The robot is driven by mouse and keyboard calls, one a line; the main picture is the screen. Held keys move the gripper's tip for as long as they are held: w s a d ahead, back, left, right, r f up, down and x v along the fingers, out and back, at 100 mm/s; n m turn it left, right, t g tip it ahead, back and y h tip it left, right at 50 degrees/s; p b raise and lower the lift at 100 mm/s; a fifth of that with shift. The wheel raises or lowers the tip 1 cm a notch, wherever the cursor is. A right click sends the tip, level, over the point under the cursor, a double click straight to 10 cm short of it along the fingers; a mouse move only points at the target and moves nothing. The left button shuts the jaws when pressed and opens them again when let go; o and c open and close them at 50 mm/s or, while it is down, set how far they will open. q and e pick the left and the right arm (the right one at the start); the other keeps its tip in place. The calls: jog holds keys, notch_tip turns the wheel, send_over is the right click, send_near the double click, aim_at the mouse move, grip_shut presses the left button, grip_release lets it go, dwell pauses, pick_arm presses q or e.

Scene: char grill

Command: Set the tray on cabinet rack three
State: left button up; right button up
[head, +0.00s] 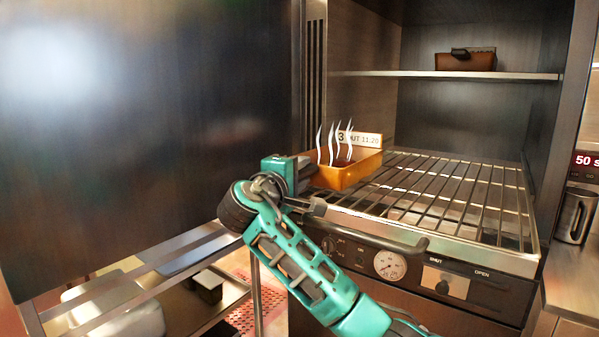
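An orange tray (347,175) with wavy white steam shapes above it is at the left front of the wire rack (455,195) inside the open cabinet. It looks level; I cannot tell whether it rests on the rack or is held just above it. A small card reading "3" and "OUT 11:20" (366,139) stands behind it. My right gripper (304,174) is at the tray's left end and seems to touch it. Its fingertips are partly hidden, so its grip is unclear. My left gripper is not in view.
A brown container with a dark handle (466,61) sits on the upper shelf (450,75). A large dark panel (150,130) fills the left. A handle bar (385,234) and gauge (390,264) are below the rack. The rack's middle and right are clear.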

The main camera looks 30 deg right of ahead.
jog(key=shift+o, duration=1.1)
jog(key=shift+r, duration=0.15)
jog(key=v, duration=1.2)
jog(key=s+a+f+n+t+y, duration=0.15)
jog(key=f+y, duration=0.45)
jog(key=f, duration=0.9)
jog(key=a+f+n+t+y, duration=0.1)
jog(key=a+f+n+y, duration=0.3)
jog(key=f, duration=1.1)
jog(key=s+f+m+y, duration=0.3)
jog(key=s+f, duration=0.4)
jog(key=s, duration=0.3)
jog(key=s+a+f+m+g+y, duration=0.1)
jog(key=s+f+m+y, duration=0.3)
jog(key=s+f+m, duration=0.2)
jog(key=s+f, duration=0.2)
jog(key=s, duration=0.2)
jog(key=shift+s+a+f, duration=0.2)
jog(key=shift+s+f, duration=0.05)
